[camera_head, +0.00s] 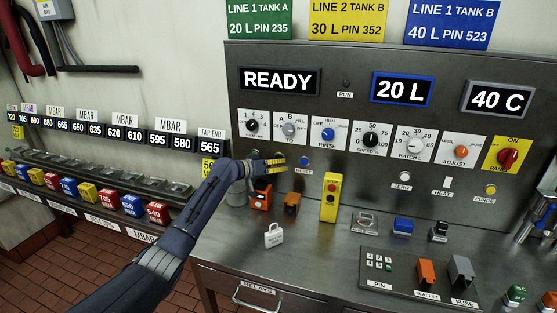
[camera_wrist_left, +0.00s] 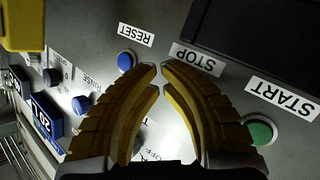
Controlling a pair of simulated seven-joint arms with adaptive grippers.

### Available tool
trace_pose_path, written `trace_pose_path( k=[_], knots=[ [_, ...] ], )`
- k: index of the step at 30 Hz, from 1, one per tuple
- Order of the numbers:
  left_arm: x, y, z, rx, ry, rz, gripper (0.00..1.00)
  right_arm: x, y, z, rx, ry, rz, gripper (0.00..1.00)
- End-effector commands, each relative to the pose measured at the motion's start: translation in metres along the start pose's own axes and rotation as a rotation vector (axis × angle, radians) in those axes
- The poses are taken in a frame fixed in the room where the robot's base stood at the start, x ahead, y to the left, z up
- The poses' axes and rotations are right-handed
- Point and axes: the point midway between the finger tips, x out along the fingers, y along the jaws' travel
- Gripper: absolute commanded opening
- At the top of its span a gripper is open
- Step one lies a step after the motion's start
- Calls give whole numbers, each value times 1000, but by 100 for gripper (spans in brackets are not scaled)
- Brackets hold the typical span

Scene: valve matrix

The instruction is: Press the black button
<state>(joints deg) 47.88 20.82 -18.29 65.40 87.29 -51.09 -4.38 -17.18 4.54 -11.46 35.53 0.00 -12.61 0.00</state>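My left gripper (camera_head: 284,163) is at the upright metal panel (camera_head: 334,158), just left of the blue RESET button (camera_head: 304,160). In the left wrist view its yellow fingers (camera_wrist_left: 160,68) are brought together at the tips, with nothing seen between them. The tips are just beside the STOP label (camera_wrist_left: 198,60), between the RESET button (camera_wrist_left: 126,61) and the green START button (camera_wrist_left: 262,130). No black button is clearly visible; the spot by the STOP label is covered by the fingers. Whether the tips touch the panel I cannot tell.
A yellow pendant box (camera_head: 330,197), an orange block (camera_head: 292,203) and a white padlock-shaped tag (camera_head: 274,236) are near my left forearm. Knobs (camera_head: 329,133) line the panel above. A keypad (camera_head: 379,264) and switches are on the counter at the right.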

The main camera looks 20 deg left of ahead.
Motion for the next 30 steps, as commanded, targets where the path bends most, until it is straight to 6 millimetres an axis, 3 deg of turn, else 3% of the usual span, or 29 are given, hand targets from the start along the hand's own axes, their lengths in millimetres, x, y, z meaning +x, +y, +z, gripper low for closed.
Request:
trace_pose_path(
  k=[17, 30],
  knots=[
    [-8, 4, 4, 2, 0, -1, 0, 0, 0, 0, 0, 0, 0, 44],
    [-36, 18, 19, 2, 0, -1, 0, 0, 0, 0, 0, 0, 0, 44]
  ],
)
